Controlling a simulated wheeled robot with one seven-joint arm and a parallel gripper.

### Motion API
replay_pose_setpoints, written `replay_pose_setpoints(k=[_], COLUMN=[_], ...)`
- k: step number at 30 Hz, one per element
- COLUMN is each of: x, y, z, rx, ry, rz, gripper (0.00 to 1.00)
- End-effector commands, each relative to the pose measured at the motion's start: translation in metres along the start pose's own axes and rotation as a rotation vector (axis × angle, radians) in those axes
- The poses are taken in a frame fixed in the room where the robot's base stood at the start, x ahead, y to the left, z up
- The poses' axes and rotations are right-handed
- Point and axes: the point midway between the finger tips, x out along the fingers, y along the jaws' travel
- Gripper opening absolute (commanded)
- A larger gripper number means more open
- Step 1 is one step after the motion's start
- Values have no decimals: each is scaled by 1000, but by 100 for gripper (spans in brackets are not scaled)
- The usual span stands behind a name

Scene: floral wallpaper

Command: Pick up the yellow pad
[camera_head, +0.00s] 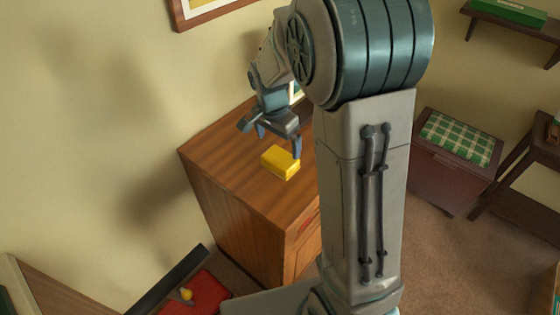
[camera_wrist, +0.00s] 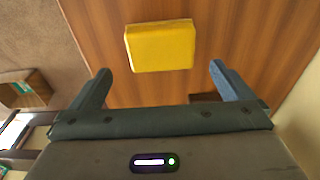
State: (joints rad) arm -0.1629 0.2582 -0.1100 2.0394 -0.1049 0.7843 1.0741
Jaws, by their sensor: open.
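The yellow pad (camera_head: 280,162) is a small block lying on top of a wooden cabinet (camera_head: 222,150). In the wrist view the yellow pad (camera_wrist: 159,46) lies ahead of my fingertips, roughly centred between them. My gripper (camera_head: 279,146) hangs over the cabinet top, pointing down, close to the pad. In the wrist view my gripper (camera_wrist: 160,72) shows its two fingers spread wide with nothing between them. My arm hides the right part of the cabinet top.
A wall stands just behind the cabinet. A chest with a green checked cushion (camera_head: 456,137) stands to the right, beside a dark wooden table (camera_head: 530,165). A red item (camera_head: 200,295) is at the lower left. The cabinet top around the pad looks mostly clear.

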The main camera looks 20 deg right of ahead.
Motion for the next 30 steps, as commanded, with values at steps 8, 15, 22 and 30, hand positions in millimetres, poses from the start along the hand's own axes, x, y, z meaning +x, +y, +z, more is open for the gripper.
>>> replay_pose_setpoints(k=[8, 15, 22, 30], x=[33, 57, 83, 85], y=[0, -1, -1, -1], z=[0, -2, -2, -2], rx=[-1, -2, -2, -2], ry=[-1, -2, 0, 0], rz=[0, 3, 0, -1], gripper=[100, 100, 100, 100])
